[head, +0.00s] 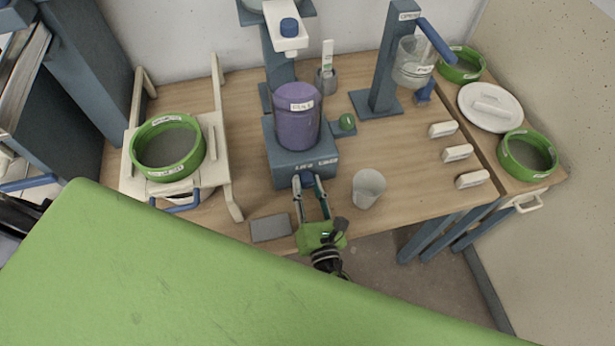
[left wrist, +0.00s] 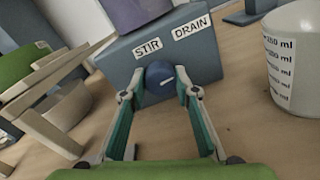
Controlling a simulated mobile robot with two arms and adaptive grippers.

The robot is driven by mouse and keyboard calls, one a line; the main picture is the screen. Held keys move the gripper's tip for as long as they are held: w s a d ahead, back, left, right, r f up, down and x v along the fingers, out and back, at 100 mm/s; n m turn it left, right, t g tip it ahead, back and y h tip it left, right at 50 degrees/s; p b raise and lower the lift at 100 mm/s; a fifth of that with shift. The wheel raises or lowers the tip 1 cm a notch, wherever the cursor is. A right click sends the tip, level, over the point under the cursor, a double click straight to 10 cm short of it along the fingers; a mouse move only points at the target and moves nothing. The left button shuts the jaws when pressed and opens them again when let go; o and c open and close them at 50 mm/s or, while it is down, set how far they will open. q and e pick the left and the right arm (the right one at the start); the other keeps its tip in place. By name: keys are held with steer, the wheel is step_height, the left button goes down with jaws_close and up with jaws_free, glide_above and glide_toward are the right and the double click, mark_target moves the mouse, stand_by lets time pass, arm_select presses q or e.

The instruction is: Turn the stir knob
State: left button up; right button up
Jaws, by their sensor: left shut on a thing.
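The stir knob (left wrist: 160,82) is a round blue knob with a pale line on it, on the front of a blue-grey base (head: 301,160). The label STIR sits above it to the left in the left wrist view, and DRAIN to the right. My left gripper (head: 308,178) is at the base's front, and its two fingers (left wrist: 158,93) are shut on the knob from both sides. The knob's pale line looks near level but slightly tilted. A purple bucket (head: 297,122) stands on the base. My right gripper is not seen.
A clear measuring cup (head: 368,187) stands right of my left gripper, near the table's front edge. A grey block (head: 270,228) lies to its left. A green-rimmed sieve (head: 168,147) rests on a white stand at left. Pale blocks (head: 457,152) lie at right.

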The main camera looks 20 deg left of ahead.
arm_select(q)
steer(key=shift+m+p, duration=0.8)
steer(key=o, duration=1.1)
